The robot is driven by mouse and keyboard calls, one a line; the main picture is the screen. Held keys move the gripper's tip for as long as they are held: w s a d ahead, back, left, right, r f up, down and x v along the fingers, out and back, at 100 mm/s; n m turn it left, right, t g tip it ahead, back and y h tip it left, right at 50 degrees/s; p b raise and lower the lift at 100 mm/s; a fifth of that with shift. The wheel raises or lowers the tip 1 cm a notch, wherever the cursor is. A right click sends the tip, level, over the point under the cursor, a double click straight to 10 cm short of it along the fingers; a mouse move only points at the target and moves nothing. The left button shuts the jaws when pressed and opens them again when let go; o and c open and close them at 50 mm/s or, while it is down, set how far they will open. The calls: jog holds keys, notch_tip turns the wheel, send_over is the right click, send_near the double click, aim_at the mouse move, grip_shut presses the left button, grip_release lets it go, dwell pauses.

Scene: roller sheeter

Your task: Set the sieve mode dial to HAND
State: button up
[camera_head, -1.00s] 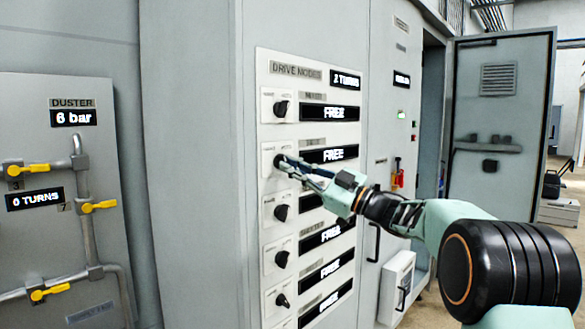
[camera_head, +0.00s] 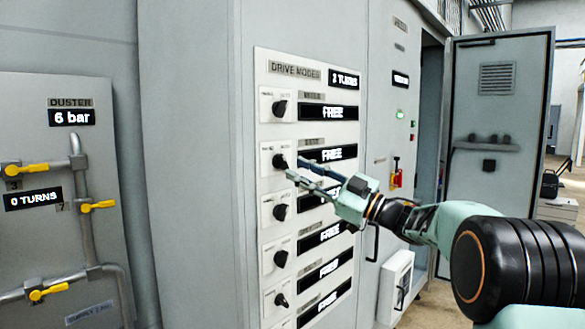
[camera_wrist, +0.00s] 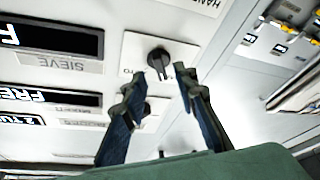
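The sieve mode dial (camera_head: 280,160) is a black knob on a white plate, second from the top in the drive modes column. In the wrist view the dial (camera_wrist: 158,62) is upside down beside the SIEVE label (camera_wrist: 70,62). Its handle points toward the bottom of that view; I cannot tell which mode it marks. My gripper (camera_head: 294,169) is just right of and in front of the dial. In the wrist view my gripper (camera_wrist: 158,80) has its fingers apart, below the knob, with nothing between them. The right finger hides part of the plate, where the HAND mark is not readable.
Other dials, such as the top one (camera_head: 280,108) and the one below (camera_head: 280,212), stand close by in the column. The FREE display (camera_head: 328,154) is right of the sieve dial. The turns counter (camera_head: 345,83) appears to read 3 TURNS. An open cabinet door (camera_head: 497,120) stands behind.

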jog(key=v, duration=0.8)
jog(key=shift+s+d, duration=0.2)
jog(key=shift+d, duration=0.15)
jog(key=shift+f, duration=0.1)
